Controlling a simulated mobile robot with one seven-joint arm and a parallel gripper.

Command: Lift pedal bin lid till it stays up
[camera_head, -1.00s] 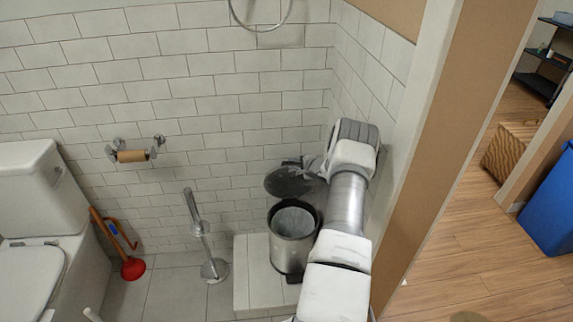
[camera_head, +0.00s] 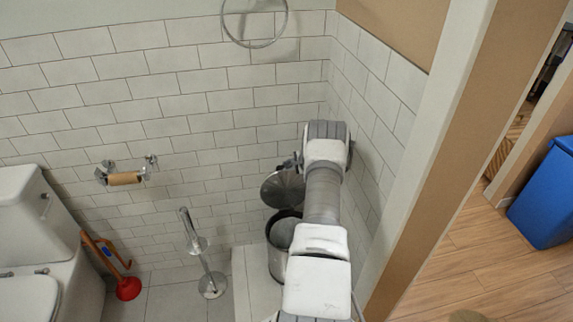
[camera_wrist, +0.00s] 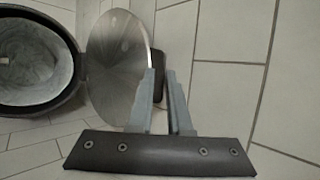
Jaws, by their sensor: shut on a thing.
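The pedal bin (camera_head: 276,262) stands on a low tiled ledge in the corner, partly hidden behind my arm. Its round metal lid (camera_head: 284,190) is raised and steeply tilted above the open rim. In the wrist view the lid (camera_wrist: 112,65) stands beside the open bin (camera_wrist: 38,62), whose grey liner shows inside. My gripper (camera_wrist: 162,75) is shut at the lid's edge, its fingers close together there.
A toilet brush in a metal stand (camera_head: 205,265) is left of the ledge (camera_head: 241,285). A red plunger (camera_head: 127,288) stands by the toilet (camera_head: 40,240). A paper roll holder (camera_head: 125,178) is on the back wall. The tiled right wall (camera_head: 372,130) is close to my arm.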

